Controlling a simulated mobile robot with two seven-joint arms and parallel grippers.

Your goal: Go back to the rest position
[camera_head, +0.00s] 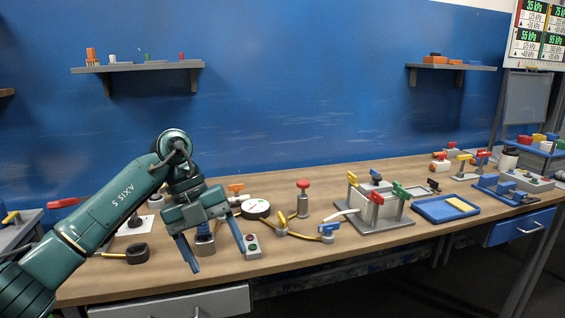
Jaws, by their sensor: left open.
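My left gripper (216,258) hangs over the left part of the bench, pointing down, with its two fingers spread wide and nothing between them that I can see it hold. A small blue-grey device (204,245) shows behind and between the fingers. My green left arm (115,205) comes in from the left edge. My right gripper is not in view.
The wooden bench (290,255) carries a round gauge (256,208), a red-topped valve (303,200), yellow-handled valves with hoses, a grey cell stand (372,222) and a blue tray (447,208). Shelves (138,67) hang on the blue wall. Space above the bench is clear.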

